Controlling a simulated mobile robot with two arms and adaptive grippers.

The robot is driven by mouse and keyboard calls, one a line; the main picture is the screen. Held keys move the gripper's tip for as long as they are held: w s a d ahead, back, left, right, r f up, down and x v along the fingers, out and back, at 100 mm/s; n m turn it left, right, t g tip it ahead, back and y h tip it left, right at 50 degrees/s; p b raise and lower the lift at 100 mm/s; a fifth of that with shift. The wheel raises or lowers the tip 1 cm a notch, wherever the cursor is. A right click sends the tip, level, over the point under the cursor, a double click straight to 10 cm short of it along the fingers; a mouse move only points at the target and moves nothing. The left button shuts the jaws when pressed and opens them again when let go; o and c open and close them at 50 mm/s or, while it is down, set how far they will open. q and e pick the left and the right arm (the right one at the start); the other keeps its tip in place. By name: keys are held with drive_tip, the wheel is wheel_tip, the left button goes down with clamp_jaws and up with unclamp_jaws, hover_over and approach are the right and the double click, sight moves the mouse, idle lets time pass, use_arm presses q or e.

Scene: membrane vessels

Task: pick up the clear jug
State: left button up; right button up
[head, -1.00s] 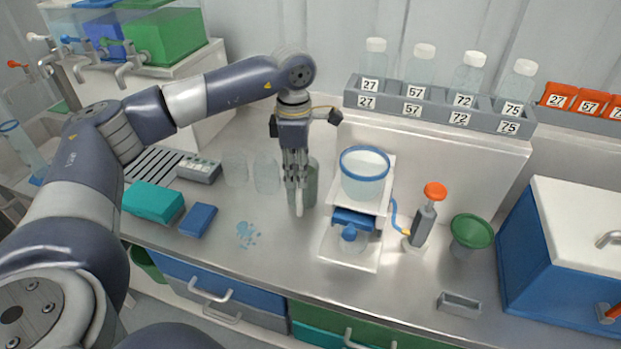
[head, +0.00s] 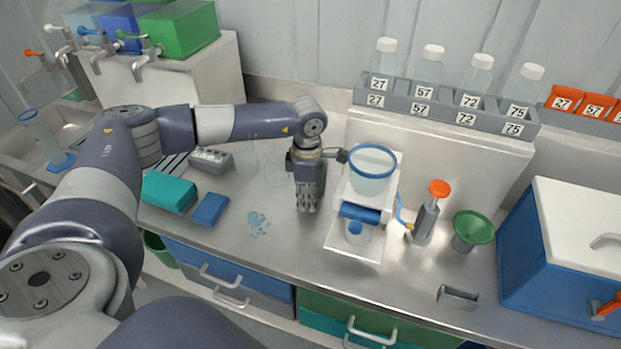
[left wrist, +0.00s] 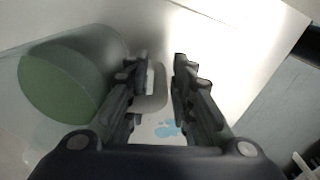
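The clear jug (left wrist: 85,75) shows in the left wrist view as a see-through, green-tinted cylinder left of my fingers. Its pale handle (left wrist: 155,95) shows between the fingers, partly covered by the left one. In the head view the jug is almost wholly hidden behind my left gripper (head: 308,205). That gripper points down over the bench, left of the white filter stand. In the left wrist view its fingers (left wrist: 162,72) are apart, with a gap between them at the handle; I see no firm grip. My right gripper is not in view.
The white stand with a blue-rimmed clear vessel (head: 371,175) is close on the right. Faint clear vessels (head: 245,158) stand to the left. A teal box (head: 169,192), a blue block (head: 210,209) and a blue spill (head: 258,224) lie front left. The bench front is mostly clear.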

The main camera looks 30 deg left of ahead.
sight(307, 189)
use_arm(q)
clamp_jaws()
drive_tip(key=shift+w+r, duration=0.1)
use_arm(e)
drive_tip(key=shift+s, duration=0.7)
use_arm(q)
drive_tip(key=shift+r, duration=0.1)
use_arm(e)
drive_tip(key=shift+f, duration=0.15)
use_arm(q)
drive_tip(key=shift+r+b, duration=0.5)
drive_tip(key=shift+r, duration=0.05)
drive_tip(key=shift+s+r+b, duration=0.2)
drive_tip(key=shift+r+b, duration=0.3)
drive_tip(key=shift+r, duration=0.55)
drive_tip(key=s+d+b, duration=0.2)
drive_tip(key=s, duration=0.5)
drive_tip(key=s+d+r+b, duration=0.1)
drive_tip(key=s+d+b, duration=0.1)
drive_tip(key=s, duration=0.6)
drive_tip(key=shift+d+r, duration=0.15)
drive_tip(key=shift+r, duration=0.15)
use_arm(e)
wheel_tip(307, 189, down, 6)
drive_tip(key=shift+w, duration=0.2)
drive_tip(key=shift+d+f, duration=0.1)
